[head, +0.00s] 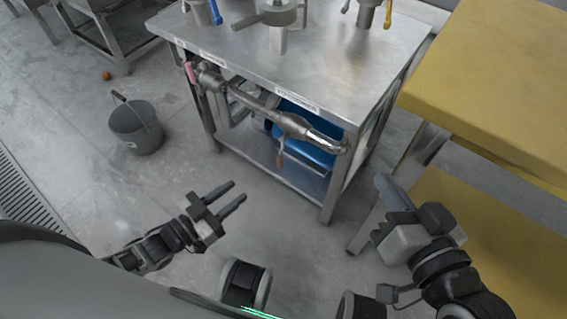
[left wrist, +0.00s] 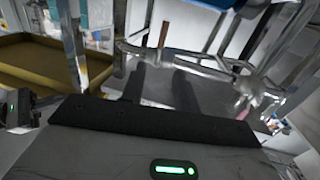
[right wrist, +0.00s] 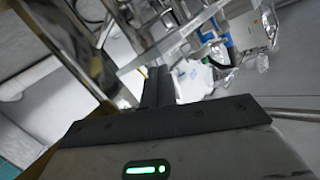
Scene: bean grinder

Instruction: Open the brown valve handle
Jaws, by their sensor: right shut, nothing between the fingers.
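The brown valve handle (head: 281,155) hangs down from the metal pipe (head: 262,103) on the front of the steel table. In the left wrist view it shows as a thin brown bar (left wrist: 164,33) ahead of the fingers. My left gripper (head: 238,191) is open and empty, in front of the table, below and left of the handle and apart from it. Its two separated fingers also show in the left wrist view (left wrist: 162,82). My right gripper (head: 383,183) is shut and empty near the table's right front leg. Its fingers are together in the right wrist view (right wrist: 158,85).
The steel table (head: 240,55) has a lower shelf with a blue container (head: 305,145) behind the pipe. A pink handle (head: 190,72) is at the pipe's left end. A grey bucket (head: 136,128) stands left. A yellow table (head: 500,75) stands close on the right. Floor in front is clear.

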